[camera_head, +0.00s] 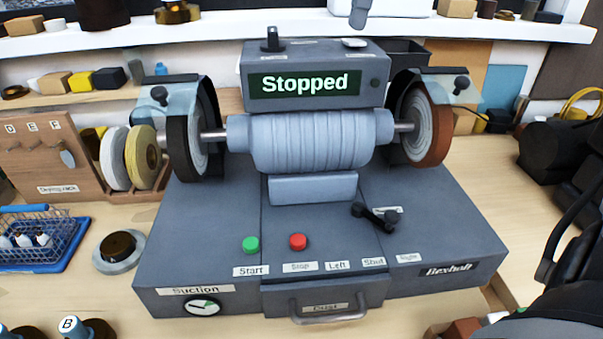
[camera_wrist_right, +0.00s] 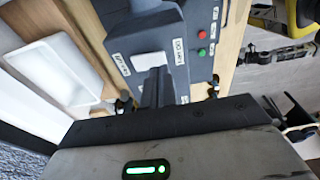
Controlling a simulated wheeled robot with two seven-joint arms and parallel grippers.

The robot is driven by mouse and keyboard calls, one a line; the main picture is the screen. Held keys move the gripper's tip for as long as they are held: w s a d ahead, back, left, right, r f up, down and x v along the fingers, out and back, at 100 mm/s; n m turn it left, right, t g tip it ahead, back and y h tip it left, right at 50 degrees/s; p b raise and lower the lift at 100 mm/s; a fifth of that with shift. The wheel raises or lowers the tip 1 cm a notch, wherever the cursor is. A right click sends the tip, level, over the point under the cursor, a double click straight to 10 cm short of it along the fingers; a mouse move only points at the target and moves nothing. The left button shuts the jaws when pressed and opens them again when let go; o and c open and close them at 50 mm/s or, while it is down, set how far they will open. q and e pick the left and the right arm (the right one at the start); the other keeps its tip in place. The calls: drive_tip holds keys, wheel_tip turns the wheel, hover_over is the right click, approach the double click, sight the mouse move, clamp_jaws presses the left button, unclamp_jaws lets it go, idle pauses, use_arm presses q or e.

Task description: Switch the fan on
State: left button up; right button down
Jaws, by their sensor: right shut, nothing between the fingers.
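My right gripper (camera_wrist_right: 156,88) shows in the right wrist view, its dark fingers shut with nothing between them. Just past the fingertips is a white pad (camera_wrist_right: 149,61) on a dark grey body, with small labels on either side that I cannot read for sure. I cannot tell whether the fingers touch it. In the head view the grey machine (camera_head: 224,240) carries a display (camera_head: 304,84) reading "Stopped". A dark toggle (camera_head: 272,41) and a pale flat piece (camera_head: 355,43) sit on top of its display box. No fan can be made out with certainty. My left gripper is not in view.
The machine front has a green Start button (camera_head: 251,245), a red Stop button (camera_head: 298,242), a black lever (camera_head: 374,216) and a Suction dial (camera_head: 202,307). A wheel stands at each side. A blue wire basket (camera_head: 40,235) lies left. Dark bulky objects crowd the right.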

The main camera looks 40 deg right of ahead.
drive_tip(key=shift+f+b, duration=0.65)
drive_tip(key=shift+f, duration=0.25)
idle(0.6)
drive_tip(key=shift+r, duration=0.15)
wheel_tip(320, 180, up, 3)
drive_tip(key=p, duration=0.3)
drive_tip(key=shift+r, duration=1.9)
drive_tip(key=shift+s+f, duration=0.1)
